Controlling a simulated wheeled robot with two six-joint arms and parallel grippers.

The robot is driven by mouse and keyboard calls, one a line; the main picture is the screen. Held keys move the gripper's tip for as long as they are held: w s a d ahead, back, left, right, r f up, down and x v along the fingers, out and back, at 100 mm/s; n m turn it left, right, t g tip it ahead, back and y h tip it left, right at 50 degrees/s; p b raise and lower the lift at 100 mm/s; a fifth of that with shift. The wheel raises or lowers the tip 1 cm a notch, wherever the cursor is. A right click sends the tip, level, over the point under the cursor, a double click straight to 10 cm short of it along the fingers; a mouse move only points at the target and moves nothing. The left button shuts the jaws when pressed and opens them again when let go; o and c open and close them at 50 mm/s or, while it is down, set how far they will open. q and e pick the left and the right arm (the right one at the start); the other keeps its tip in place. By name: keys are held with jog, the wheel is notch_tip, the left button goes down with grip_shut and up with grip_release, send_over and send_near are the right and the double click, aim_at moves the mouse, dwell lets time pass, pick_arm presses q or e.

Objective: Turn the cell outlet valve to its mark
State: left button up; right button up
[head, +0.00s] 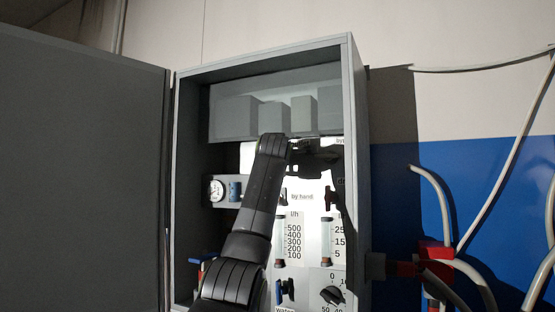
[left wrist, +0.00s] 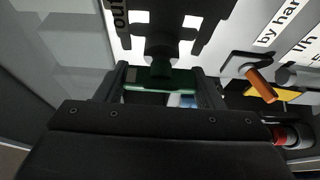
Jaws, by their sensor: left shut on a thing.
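The cell outlet valve has a green bar handle (left wrist: 160,80), seen close up in the left wrist view on a white panel, by a partly cut-off label reading "out". The fingers of my left gripper (left wrist: 162,92) are on either side of this handle and shut on it. The handle lies about level in that view. In the head view my left gripper (head: 312,157) is at the upper part of the panel inside the grey cabinet and hides the valve there. I cannot make out the valve's mark. My right gripper is not in view.
An orange-handled valve (left wrist: 261,84) is close on the right in the left wrist view. The cabinet (head: 359,180) walls enclose the panel. Below are flow tubes (head: 280,240), a blue valve (head: 286,291) and a black dial (head: 333,295). A gauge (head: 215,190) is left. Hoses are outside right.

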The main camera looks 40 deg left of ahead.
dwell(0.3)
pick_arm(q)
jog(key=o, duration=1)
jog(key=shift+s+d+f+b, duration=0.15)
jog(key=shift+s+d+b, duration=0.25)
jog(key=shift+b, duration=0.15)
jog(key=b+v, duration=0.7)
jog(key=v, duration=0.9)
jog(key=shift+s+b, duration=0.15)
jog(key=shift+b, duration=0.25)
